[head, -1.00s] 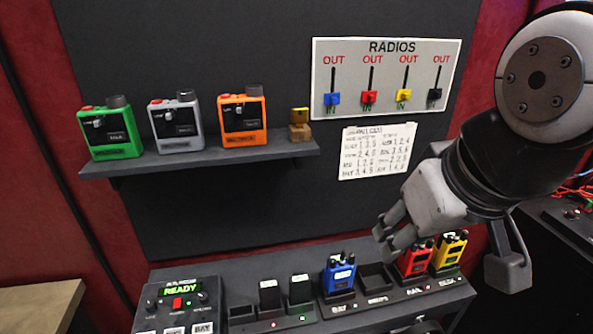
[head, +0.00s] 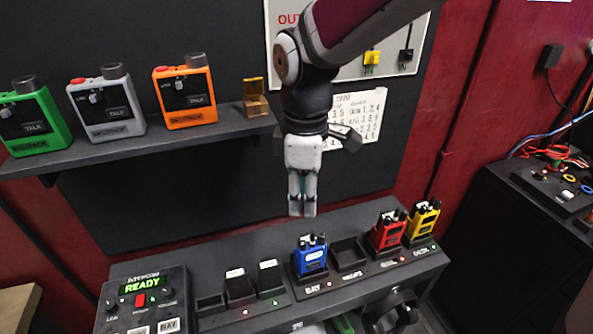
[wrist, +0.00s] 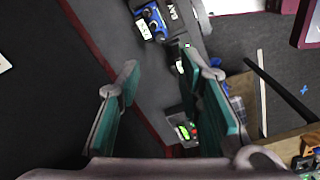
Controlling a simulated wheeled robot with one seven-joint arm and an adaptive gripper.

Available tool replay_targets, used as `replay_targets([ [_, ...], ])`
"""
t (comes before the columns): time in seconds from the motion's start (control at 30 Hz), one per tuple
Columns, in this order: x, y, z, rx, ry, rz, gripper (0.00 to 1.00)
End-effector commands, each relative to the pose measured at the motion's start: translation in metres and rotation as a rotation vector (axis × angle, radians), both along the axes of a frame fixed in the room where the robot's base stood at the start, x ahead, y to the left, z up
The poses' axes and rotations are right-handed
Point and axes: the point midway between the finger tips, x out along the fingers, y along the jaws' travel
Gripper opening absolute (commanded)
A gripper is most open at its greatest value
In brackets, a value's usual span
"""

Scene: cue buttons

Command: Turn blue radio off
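The blue radio (head: 311,255) stands upright in a dock slot labelled BAY on the black bench. It also shows at the top of the wrist view (wrist: 153,20), past the fingers. My gripper (head: 302,212) points down, above and slightly left of the blue radio, apart from it. In the wrist view, the two teal-padded fingers (wrist: 160,95) are apart with nothing between them. The blue radio's knob setting is too small to read.
Red (head: 387,232) and yellow (head: 422,221) radios stand right of an empty slot (head: 348,256). Dark docked units (head: 239,288) stand left, beside the intercom box (head: 143,300) showing READY. Green, grey and orange walkie-talkies (head: 186,92) sit on a shelf (head: 150,139) behind my arm.

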Motion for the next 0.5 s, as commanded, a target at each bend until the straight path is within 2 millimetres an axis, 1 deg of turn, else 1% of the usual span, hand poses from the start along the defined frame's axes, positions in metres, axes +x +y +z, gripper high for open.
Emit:
replay_targets([
  [0.17, -0.001, -0.001, -0.024, -0.002, 0.005, 0.002, 0.33],
  [0.5, 0.0, -0.001, -0.091, -0.002, 0.005, 0.0, 0.33],
])
